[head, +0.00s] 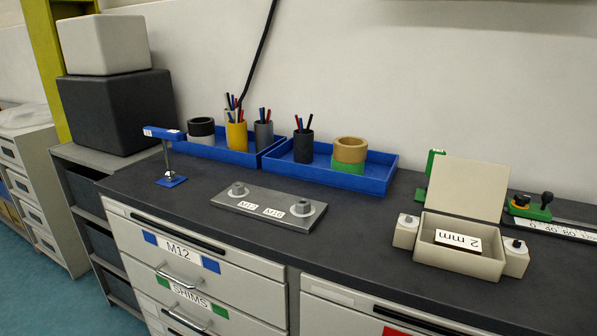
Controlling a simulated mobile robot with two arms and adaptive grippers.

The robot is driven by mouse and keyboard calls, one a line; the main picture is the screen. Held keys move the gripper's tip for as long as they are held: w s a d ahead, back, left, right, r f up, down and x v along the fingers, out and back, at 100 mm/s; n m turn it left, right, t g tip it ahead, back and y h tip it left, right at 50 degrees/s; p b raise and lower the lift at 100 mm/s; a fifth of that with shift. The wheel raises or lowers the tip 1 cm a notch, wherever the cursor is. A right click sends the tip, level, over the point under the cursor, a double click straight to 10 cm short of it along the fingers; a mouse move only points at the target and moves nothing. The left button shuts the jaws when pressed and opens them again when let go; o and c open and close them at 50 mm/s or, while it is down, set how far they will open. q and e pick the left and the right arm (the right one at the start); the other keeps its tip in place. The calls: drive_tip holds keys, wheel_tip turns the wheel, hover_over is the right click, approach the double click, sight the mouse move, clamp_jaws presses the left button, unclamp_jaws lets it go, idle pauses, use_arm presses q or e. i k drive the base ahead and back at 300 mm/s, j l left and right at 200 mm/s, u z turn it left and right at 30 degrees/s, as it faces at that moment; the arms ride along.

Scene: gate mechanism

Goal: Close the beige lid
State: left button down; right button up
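The beige lid (467,187) stands raised at the back of a beige box (450,263) on the right of the dark worktop in the head view. The lid leans back a little and the box is open. Inside the box lies a white label reading "2 mm" (458,240), upside down in the picture. Neither of my grippers is in view.
A metal plate with two posts (268,206) lies at the middle of the worktop (345,240). Blue trays (350,181) with pens and rolls stand along the wall. A blue stand (168,180) is at left. A ruled rail (560,230) lies right of the box. The worktop between plate and box is clear.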

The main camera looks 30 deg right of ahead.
sight(464, 188)
drive_tip(key=z, duration=1.85)
drive_tip(key=k+l, duration=0.1)
drive_tip(key=l, duration=0.25)
drive_tip(key=k+l, duration=0.1)
drive_tip(key=l, duration=0.25)
